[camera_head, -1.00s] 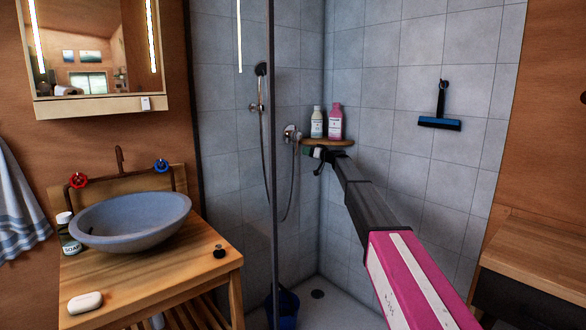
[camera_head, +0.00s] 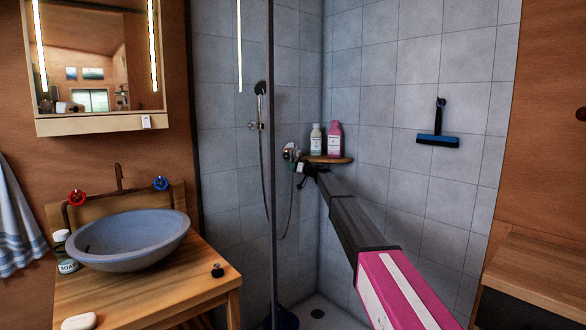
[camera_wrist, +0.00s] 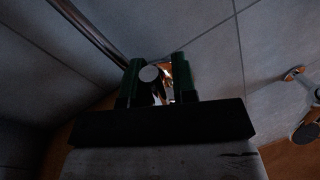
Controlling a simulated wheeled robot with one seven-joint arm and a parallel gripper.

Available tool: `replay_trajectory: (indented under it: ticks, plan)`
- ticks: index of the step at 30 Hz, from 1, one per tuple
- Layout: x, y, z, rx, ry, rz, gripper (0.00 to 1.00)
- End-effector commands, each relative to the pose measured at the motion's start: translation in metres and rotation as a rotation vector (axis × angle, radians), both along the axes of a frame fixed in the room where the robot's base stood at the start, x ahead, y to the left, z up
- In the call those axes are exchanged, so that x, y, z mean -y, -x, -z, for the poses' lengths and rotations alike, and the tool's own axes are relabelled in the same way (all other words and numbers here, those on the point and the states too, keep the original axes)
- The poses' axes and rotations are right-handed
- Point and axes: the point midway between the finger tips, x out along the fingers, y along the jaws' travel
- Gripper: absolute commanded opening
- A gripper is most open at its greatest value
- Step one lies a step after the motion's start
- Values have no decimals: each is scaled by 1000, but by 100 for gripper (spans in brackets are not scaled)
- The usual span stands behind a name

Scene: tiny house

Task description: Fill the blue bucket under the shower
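The blue bucket (camera_head: 286,318) stands on the shower floor behind the glass edge, mostly cut off by the bottom of the head view. The hand shower (camera_head: 260,88) hangs on its wall holder, its hose looping down. The chrome shower valve (camera_head: 290,152) is on the tiled wall left of the corner shelf. My gripper (camera_head: 300,169) is at the valve, its fingers small and partly hidden. In the wrist view my gripper (camera_wrist: 158,82) has its green fingers apart, with the valve's round chrome knob (camera_wrist: 149,74) between them. I cannot tell whether they touch it.
A wooden corner shelf (camera_head: 338,160) with a white bottle (camera_head: 316,140) and a pink bottle (camera_head: 334,139) is close beside my gripper. The glass panel's dark edge (camera_head: 272,200) stands left of my arm. A squeegee (camera_head: 438,139) hangs on the right wall. A drain (camera_head: 317,313) is in the floor.

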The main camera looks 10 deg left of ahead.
Motion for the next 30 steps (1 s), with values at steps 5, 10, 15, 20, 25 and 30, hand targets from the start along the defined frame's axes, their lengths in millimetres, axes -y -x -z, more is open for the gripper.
replay_trajectory:
  ticks: [5,10,15,20,25,30]
  plan:
    - [0,0,0,0,0,-1,0]
    - [3,-4,1,45,40,0,0]
    - [9,-11,3,142,126,-1,0]
    - [11,-12,4,173,154,-2,0]
    - [11,-12,4,172,154,-2,0]
    - [11,-12,4,171,153,-2,41]
